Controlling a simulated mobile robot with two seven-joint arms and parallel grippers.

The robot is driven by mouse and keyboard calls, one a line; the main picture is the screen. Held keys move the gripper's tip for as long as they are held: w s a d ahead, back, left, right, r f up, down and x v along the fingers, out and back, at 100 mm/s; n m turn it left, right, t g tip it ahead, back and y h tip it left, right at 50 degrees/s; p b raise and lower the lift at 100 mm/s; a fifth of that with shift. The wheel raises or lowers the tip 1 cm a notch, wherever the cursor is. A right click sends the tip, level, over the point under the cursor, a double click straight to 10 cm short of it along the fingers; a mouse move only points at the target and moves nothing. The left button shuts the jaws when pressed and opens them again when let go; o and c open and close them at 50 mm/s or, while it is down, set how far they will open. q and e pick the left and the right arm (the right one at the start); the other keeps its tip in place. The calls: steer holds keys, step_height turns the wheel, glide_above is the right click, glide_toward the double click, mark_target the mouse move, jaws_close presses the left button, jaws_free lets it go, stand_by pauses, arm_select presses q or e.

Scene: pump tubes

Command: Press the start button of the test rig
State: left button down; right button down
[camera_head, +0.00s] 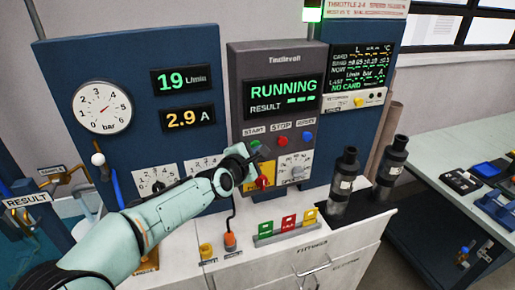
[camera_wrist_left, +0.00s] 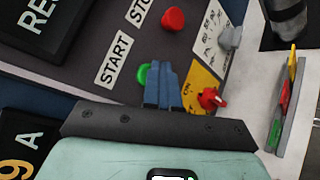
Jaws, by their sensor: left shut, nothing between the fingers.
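The test rig's grey control panel (camera_head: 235,85) stands at the back, and its display (camera_head: 284,92) reads RUNNING in green. The green start button (camera_wrist_left: 142,76) sits under the START label (camera_wrist_left: 114,58) and is partly covered by my fingers in the wrist view; in the head view it is mostly hidden by my gripper. My left gripper (camera_head: 252,158) is shut and empty, its blue fingers (camera_wrist_left: 161,70) right at the button. I cannot tell whether they touch it. The red stop button (camera_head: 281,140) is just to the right. My right gripper is not in view.
A blue button (camera_head: 307,136) sits right of stop. A red rotary switch (camera_wrist_left: 211,99) on a yellow plate and a grey knob (camera_wrist_left: 230,37) are close to my fingers. Two dark pumps (camera_head: 345,175) (camera_head: 390,165) stand at the right. Coloured cards (camera_head: 288,222) stand in front.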

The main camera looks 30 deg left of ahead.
arm_select(q)
steer(key=shift+w+a+r, duration=0.1)
steer(key=shift+a+r, duration=0.05)
steer(key=shift+a, duration=0.2)
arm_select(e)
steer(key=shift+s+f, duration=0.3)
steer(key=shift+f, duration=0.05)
